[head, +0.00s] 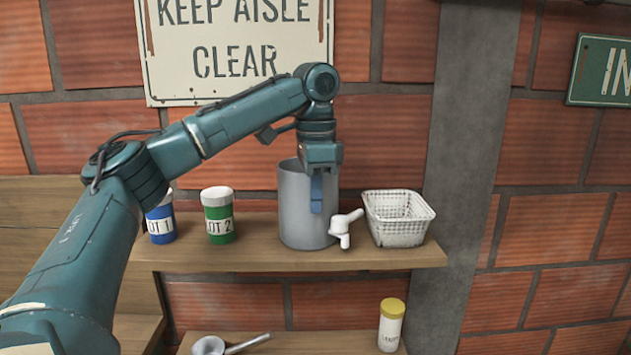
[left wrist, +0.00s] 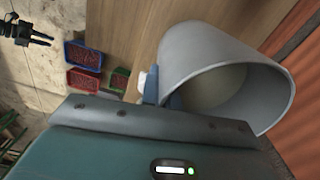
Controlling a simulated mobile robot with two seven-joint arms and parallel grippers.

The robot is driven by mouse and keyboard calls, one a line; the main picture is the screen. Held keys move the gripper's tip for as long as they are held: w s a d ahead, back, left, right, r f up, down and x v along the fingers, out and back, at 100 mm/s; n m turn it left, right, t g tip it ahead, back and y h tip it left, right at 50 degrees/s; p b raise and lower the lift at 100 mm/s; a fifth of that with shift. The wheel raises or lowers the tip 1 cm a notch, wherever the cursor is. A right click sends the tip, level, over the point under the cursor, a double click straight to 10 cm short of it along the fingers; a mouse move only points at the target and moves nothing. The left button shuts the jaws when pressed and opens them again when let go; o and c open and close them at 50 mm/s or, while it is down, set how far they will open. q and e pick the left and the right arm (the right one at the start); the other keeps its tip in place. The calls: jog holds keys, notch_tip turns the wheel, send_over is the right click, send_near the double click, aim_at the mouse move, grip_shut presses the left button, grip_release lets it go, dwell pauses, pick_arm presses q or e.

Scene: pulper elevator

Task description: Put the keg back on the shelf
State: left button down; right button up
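The keg (head: 293,215) is a grey, open-topped cylinder with a white tap (head: 343,228) low on its right side. It stands upright and appears to rest on the upper wooden shelf (head: 385,257). My left gripper (head: 317,193) points down at the keg's near rim, with one blue finger outside the wall. In the left wrist view its fingers (left wrist: 162,92) straddle the rim of the keg (left wrist: 205,42) closely and look shut on it. The inner finger is mostly hidden. My right gripper (left wrist: 42,39) shows small at the top left of the left wrist view, with its fingers apart and empty.
A white basket (head: 398,218) stands close right of the tap. A green jar (head: 217,215) and a blue jar (head: 160,220) stand to the left. A yellow-lidded jar (head: 391,326) and a scoop (head: 230,344) are on the lower shelf. Crates (left wrist: 84,66) lie below.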

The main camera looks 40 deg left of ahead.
pick_arm(q)
jog(key=shift+d+r, duration=0.1)
jog(key=c, duration=2.1)
grip_release()
jog(key=shift+f, duration=0.2)
jog(key=shift+c, duration=0.2)
jog(key=o, duration=0.5)
jog(key=shift+c, duration=0.2)
notch_tip(320, 180, up, 12)
jog(key=shift+r, duration=0.15)
jog(key=shift+s, duration=0.1)
